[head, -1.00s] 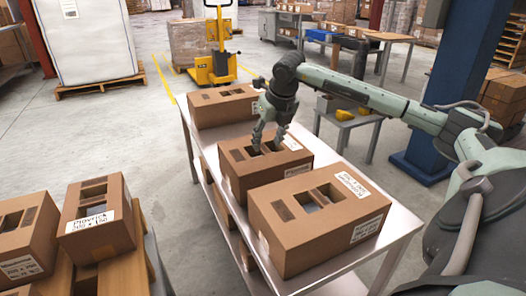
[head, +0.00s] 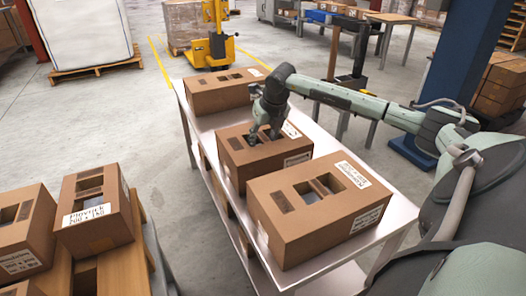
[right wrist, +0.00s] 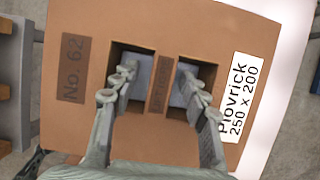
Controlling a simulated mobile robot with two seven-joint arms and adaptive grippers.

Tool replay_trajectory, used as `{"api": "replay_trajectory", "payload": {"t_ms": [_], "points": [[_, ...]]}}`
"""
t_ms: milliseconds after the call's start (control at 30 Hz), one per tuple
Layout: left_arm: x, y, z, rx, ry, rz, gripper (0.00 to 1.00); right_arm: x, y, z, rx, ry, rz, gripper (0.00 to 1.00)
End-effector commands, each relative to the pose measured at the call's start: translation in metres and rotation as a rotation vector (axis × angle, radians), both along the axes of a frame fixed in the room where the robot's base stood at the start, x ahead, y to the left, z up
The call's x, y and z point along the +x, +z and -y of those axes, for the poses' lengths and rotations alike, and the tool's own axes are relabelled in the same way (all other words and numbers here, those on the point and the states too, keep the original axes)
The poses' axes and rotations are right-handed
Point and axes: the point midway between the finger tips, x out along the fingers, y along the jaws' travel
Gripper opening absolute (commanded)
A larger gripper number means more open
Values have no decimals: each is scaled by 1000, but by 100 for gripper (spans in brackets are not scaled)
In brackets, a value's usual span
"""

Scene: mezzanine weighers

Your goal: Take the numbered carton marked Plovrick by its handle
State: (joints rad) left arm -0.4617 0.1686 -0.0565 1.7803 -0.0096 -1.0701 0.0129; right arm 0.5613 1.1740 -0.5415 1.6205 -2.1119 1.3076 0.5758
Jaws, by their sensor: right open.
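The middle carton (head: 236,167) on the table carries a white label in the right wrist view (right wrist: 240,100) reading Plovrick 250 x 200, and a dark patch marked No. 62 (right wrist: 73,68). Its handle (right wrist: 159,84) is a brown strip between two square openings. My right gripper (head: 264,138) is over this carton and open. In the right wrist view its fingers (right wrist: 156,76) stand on either side of the handle, over or in the openings, with a gap to the strip. How deep the tips reach is unclear. My left gripper is out of view.
A larger carton (head: 290,225) stands in front and another (head: 205,98) behind on the same metal table (head: 390,222). At left, a carton labelled Plovrick 200 x 150 (head: 105,238) stands beside another carton (head: 25,235). A yellow pallet truck (head: 210,48) is behind.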

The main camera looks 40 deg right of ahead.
Motion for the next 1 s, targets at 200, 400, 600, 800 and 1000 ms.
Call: {"api": "replay_trajectory", "payload": {"t_ms": [200, 400, 600, 800, 1000], "points": [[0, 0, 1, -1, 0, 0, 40, 0, 0, 0, 0, 0, 0, 36], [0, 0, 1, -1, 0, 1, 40, 0, 0, 0, 0, 0, 0, 11], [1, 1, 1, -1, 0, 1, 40, 0, 1, 0, 0, 0, 0, 0], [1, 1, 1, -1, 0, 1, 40, 0, 1, 0, 0, 0, 0, 0], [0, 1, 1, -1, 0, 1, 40, 1, 2, 0, -1, 0, 3, 0]]}}
